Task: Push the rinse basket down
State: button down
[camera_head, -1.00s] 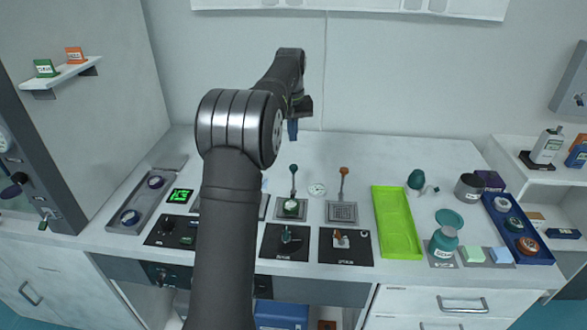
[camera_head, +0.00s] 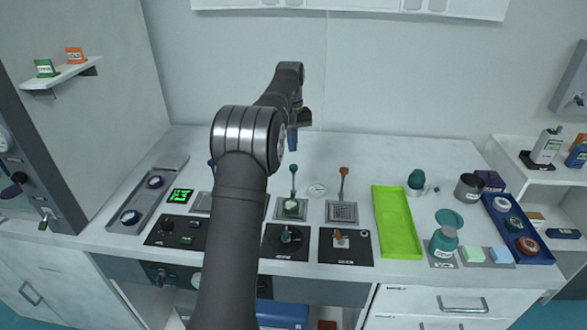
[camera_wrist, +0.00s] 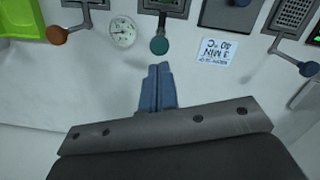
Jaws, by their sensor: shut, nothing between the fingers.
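Several long-handled baskets hang in wells on the bench. One has a teal knob (camera_head: 293,168), and one has an orange knob (camera_head: 344,170) over a perforated square basket (camera_head: 342,211). A third, with a blue knob (camera_head: 211,162), is mostly hidden behind my arm. The labels are too small for me to tell which is the rinse basket. My gripper (camera_head: 293,138) is shut and empty, behind and above the teal knob. In the wrist view its blue fingers (camera_wrist: 158,88) point toward the teal knob (camera_wrist: 159,46), apart from it. The orange knob (camera_wrist: 57,36) is left there and the blue knob (camera_wrist: 308,69) right.
A round dial (camera_head: 317,190) lies between the teal and orange handles. A note card (camera_wrist: 214,52) lies beside the teal-knobbed basket. Dark control panels (camera_head: 345,247) line the front edge. A green tray (camera_head: 398,222) is to the right. The bench behind the handles is clear.

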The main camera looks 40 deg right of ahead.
aim_at(293, 165)
jog(key=shift+s+a+f, duration=0.1)
jog(key=shift+s+f, duration=0.05)
jog(key=shift+f, duration=1.15)
jog(key=shift+s+a+f, duration=0.1)
jog(key=shift+s+f, duration=0.05)
jog(key=shift+f, duration=1.25)
jog(key=shift+f, duration=0.35)
notch_tip(293, 165, down, 5)
jog(key=shift+w+d+r, duration=0.2)
jog(key=shift+w+d, duration=0.05)
jog(key=shift+w, duration=0.25)
jog(key=shift+w+d+r, duration=0.2)
jog(key=shift+w+r, duration=0.05)
jog(key=shift+w, duration=0.2)
jog(key=shift+w+d+r, duration=0.2)
jog(key=shift+w+d, duration=0.05)
jog(key=shift+w, duration=0.25)
notch_tip(293, 165, up, 12)
jog(key=w, duration=0.1)
jog(key=shift+d, duration=0.2)
jog(key=shift+f, duration=0.15)
